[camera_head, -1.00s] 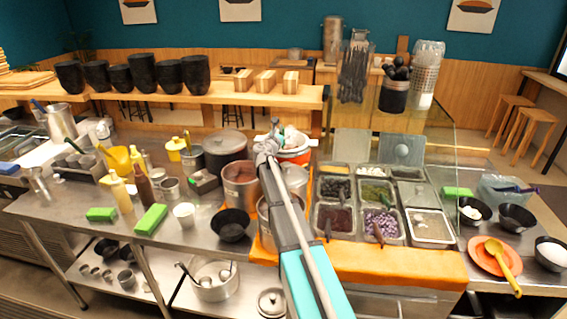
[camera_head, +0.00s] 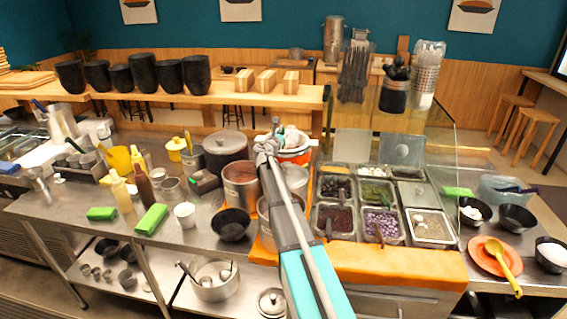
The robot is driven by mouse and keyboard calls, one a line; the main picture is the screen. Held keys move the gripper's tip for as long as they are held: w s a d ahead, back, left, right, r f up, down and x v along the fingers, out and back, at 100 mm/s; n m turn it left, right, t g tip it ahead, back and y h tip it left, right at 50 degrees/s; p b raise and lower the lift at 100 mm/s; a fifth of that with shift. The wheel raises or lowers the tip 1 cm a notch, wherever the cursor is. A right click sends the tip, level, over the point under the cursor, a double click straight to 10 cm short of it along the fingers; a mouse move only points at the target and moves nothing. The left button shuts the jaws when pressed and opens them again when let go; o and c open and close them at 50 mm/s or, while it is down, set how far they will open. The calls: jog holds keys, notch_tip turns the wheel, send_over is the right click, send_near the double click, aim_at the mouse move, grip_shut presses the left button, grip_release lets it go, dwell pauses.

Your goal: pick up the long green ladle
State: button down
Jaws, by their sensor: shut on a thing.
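My gripper (camera_head: 268,146) is at the far end of my outstretched arm, above the steel pots in the middle of the counter. It is shut on a thin handle (camera_head: 275,124) that rises just above the fingertips, which I take to be the long green ladle. The ladle's colour is hard to make out, and the rest of it is hidden behind the gripper and arm. An orange-rimmed pot (camera_head: 297,157) with white and green things in it is just to the right of the gripper.
A steel pot (camera_head: 240,182) and a dark-lidded pot (camera_head: 225,143) stand close on the left. Topping trays (camera_head: 335,219) fill the counter to the right, with a glass guard behind. An orange cloth (camera_head: 400,262) covers the front edge. A black bowl (camera_head: 231,224) sits at front left.

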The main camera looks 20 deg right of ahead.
jog(key=shift+r, duration=0.2)
notch_tip(320, 180, up, 10)
jog(key=p, duration=1)
jog(key=shift+f, duration=0.4)
dwell(0.6)
jog(key=w+d+f+b, duration=0.2)
jog(key=w+f+b, duration=0.1)
jog(key=f+b, duration=0.5)
jog(key=shift+f, duration=0.15)
dwell(0.6)
jog(key=shift+w+d, duration=0.1)
jog(key=shift+r, duration=0.2)
dwell(0.8)
